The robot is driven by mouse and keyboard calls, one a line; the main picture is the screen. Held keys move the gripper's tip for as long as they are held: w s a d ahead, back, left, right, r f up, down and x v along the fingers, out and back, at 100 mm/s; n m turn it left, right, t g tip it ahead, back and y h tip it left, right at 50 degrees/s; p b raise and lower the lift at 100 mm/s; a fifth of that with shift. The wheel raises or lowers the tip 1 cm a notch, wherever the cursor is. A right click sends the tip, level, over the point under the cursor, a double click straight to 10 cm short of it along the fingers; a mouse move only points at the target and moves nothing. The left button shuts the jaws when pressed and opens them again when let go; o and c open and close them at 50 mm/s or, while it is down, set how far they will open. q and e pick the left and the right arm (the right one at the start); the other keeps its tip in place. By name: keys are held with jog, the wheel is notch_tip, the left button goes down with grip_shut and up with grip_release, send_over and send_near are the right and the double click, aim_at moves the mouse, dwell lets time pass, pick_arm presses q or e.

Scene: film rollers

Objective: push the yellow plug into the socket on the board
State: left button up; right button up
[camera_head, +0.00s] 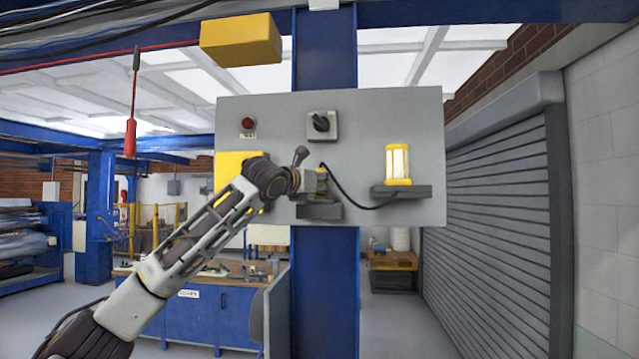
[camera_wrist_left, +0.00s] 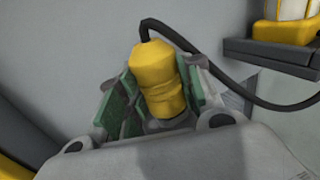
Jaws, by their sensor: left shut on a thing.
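The yellow plug (camera_wrist_left: 156,75) is between the green finger pads of my left gripper (camera_wrist_left: 158,95) in the wrist view, with a black cable running off to the right. In the head view the plug (camera_head: 322,180) shows small at the end of my left gripper (camera_head: 311,181), in front of the lower middle of the grey board (camera_head: 375,118). My left gripper is shut on the plug. I cannot make out the socket; a yellow panel (camera_head: 229,165) at the board's left is partly hidden by my arm. My right gripper is not in view.
A small dark ledge (camera_head: 320,212) sits just below the gripper. A yellow lamp (camera_head: 398,163) stands on a shelf (camera_head: 401,191) at the board's right, with the cable leading to it. A black rotary switch (camera_head: 320,123) and red button (camera_head: 248,124) are higher up.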

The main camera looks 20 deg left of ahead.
pick_arm(q)
jog(key=shift+f, duration=0.2)
jog(key=o, duration=1.1)
jog(key=shift+o, duration=0.2)
jog(key=shift+s, duration=0.1)
jog(key=s+a, duration=0.1)
jog(key=s, duration=1)
jog(key=shift+s+a, duration=0.15)
jog(key=shift+s, duration=0.2)
jog(key=shift+f, duration=0.1)
